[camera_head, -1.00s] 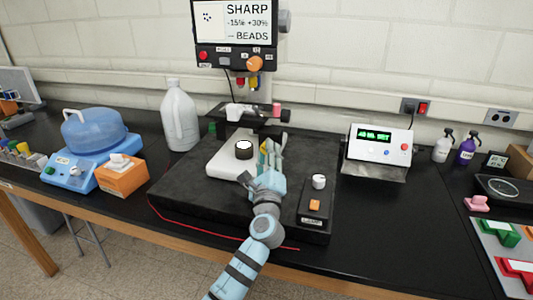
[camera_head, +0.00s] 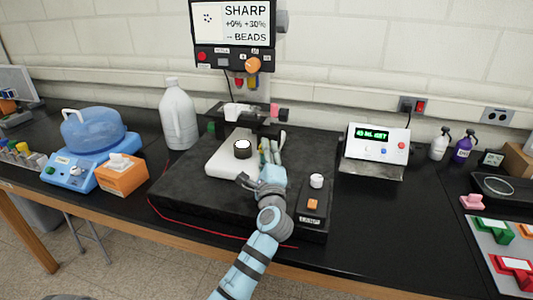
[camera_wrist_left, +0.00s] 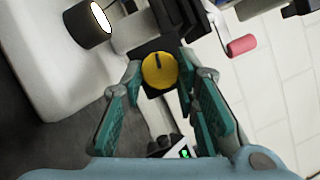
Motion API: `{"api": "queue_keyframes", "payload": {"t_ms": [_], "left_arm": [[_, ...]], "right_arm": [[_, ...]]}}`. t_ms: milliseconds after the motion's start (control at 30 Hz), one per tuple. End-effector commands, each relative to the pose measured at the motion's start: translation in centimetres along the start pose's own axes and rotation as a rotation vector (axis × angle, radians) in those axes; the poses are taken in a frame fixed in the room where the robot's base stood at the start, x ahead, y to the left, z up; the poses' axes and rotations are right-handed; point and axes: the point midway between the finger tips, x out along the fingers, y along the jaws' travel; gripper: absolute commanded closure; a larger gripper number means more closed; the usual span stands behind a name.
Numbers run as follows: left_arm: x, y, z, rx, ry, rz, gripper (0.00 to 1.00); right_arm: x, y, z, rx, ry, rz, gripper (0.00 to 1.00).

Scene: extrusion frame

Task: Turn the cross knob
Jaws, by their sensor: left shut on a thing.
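A round yellow knob (camera_wrist_left: 159,70) with a dark pointer line sits on a black block of the microscope stage in the left wrist view. My left gripper (camera_wrist_left: 160,78) is shut on this knob, with one teal-padded finger on each side of it. In the head view my left gripper (camera_head: 271,150) reaches over the black base to the right of the white plate. The knob is mostly hidden by the fingers there. The screen (camera_head: 233,22) above reads SHARP, +0% +30% and BEADS. My right gripper is not in view.
A white knob (camera_head: 316,181) and an orange button (camera_head: 312,204) are on a small box to the right. A pink-ended knob (camera_head: 275,110) projects from the stage behind.

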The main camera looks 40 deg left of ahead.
Motion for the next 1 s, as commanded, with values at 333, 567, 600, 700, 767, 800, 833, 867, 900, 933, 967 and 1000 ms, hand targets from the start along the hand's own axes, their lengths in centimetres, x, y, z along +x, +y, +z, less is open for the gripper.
{"api": "queue_keyframes", "payload": {"t_ms": [333, 567, 600, 700, 767, 800, 833, 867, 900, 933, 967, 1000], "left_arm": [[0.0, 0.1, 0.0, 0.001, 0.0, 0.001, 0.52], [-0.2, 0.0, 0.0, 0.001, 0.001, 0.0, 0.52], [-0.6, 0.1, -0.1, 0.0, 0.001, 0.001, 0.52], [-2.4, 0.1, -0.1, -0.002, 0.002, 0.002, 0.52], [-4.0, 0.1, -0.1, -0.003, 0.003, 0.003, 0.52], [-5.1, 0.2, -0.1, -0.003, 0.002, 0.004, 0.52], [-6.0, 0.2, -0.1, -0.002, 0.003, 0.004, 0.52], [-6.9, 0.2, -0.1, -0.002, 0.003, 0.004, 0.52], [-8.0, 0.2, -0.1, -0.003, 0.003, 0.005, 0.52], [-8.8, 0.2, -0.1, -0.003, 0.002, 0.005, 0.52], [-9.5, 0.2, -0.1, -0.002, 0.002, 0.005, 0.52], [-10.3, 0.2, 0.0, -0.001, 0.002, 0.005, 0.52]], "right_arm": [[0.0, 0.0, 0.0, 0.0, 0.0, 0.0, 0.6], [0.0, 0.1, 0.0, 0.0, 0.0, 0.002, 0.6], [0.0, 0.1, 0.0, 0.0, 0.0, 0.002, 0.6], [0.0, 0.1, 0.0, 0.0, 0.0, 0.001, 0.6], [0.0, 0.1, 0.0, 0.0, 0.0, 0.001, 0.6], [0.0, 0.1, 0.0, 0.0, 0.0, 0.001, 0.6], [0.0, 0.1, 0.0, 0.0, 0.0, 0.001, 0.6], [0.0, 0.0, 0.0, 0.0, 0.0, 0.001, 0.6], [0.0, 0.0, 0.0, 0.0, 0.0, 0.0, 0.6], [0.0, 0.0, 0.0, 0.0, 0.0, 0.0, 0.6], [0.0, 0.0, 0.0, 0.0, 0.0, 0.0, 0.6], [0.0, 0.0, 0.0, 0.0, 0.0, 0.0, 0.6]]}}
